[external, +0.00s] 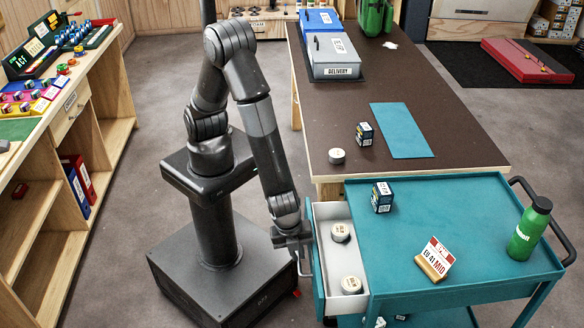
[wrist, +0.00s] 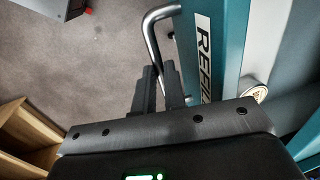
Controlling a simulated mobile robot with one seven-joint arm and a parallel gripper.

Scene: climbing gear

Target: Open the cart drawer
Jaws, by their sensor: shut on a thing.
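The teal cart (external: 440,215) stands at the right. Its drawer (external: 328,262) is pulled out at the cart's left side, and its pale inside holds two round tins (external: 340,232). My gripper (external: 302,241) is at the drawer's outer front and is shut on the handle. In the wrist view, the bent metal handle (wrist: 152,30) runs down to the dark fingers (wrist: 160,88), beside the teal drawer front with a white label (wrist: 204,40). The fingers hide part of the handle. One tin (wrist: 252,90) also shows there inside the drawer.
On the cart top are a dark box (external: 382,197), a sign on a wooden stand (external: 434,262) and a green bottle (external: 530,230). A brown-topped table (external: 350,95) stands behind the cart. Wooden shelving (external: 70,160) is at the left. Bare floor lies left of the drawer.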

